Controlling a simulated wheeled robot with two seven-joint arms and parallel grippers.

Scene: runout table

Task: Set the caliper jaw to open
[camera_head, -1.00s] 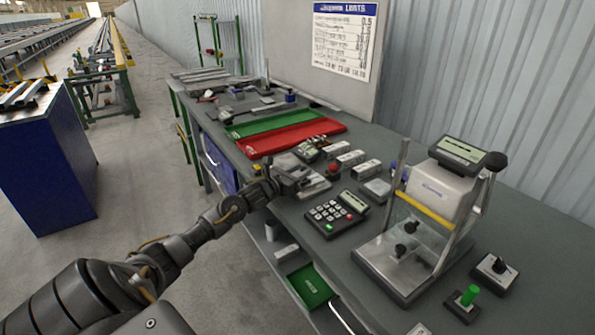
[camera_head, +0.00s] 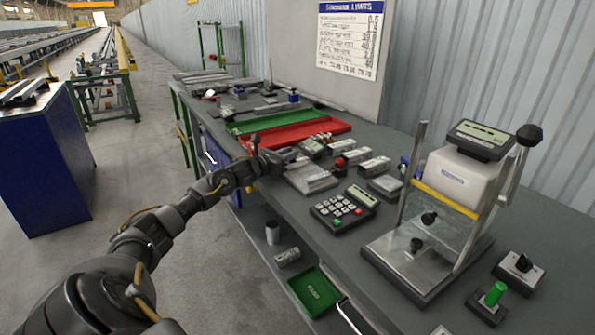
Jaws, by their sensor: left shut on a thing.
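My left gripper (camera_head: 270,157) is at the bench's front edge, by the near end of the red tray and behind a flat grey metal plate (camera_head: 311,177). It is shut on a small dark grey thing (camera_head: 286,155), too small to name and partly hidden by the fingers. I cannot make out the caliper for certain. A long grey tool with a bar (camera_head: 266,109) lies at the back of the bench, and its jaw state is too small to tell. My right gripper is out of view.
A green tray (camera_head: 268,121) and a red tray (camera_head: 300,134) lie behind the gripper. To the right are small grey blocks, a red button (camera_head: 340,163), a keypad (camera_head: 342,208) and a tall test stand (camera_head: 450,200). An open drawer (camera_head: 314,291) is below the front edge.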

